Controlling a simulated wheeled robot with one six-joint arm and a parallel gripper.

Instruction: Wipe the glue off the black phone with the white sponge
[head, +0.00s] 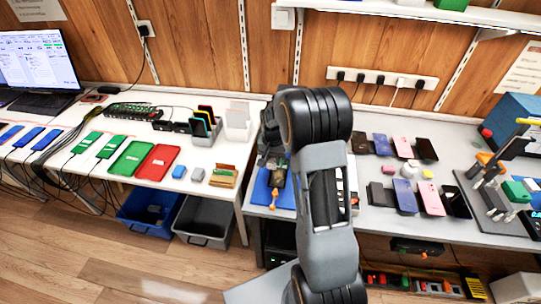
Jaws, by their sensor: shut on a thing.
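My gripper (278,163) is at the left of my forearm, over the blue mat (259,187) on the grey bench. My arm partly hides it. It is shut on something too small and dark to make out. A dark object lies under or at the gripper on the mat, and I cannot tell if it is the black phone. A black phone (456,201) lies on the bench at the right among other phones. I cannot make out a white sponge or any glue. An orange item (274,199) lies at the mat's front.
Several phones lie right of my arm, with a white round item (410,169) among them. A fixture on a dark board (480,210) stands far right. On the left white table are a green tray (130,158) and a red tray (157,163). Blue and grey bins (203,222) stand below.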

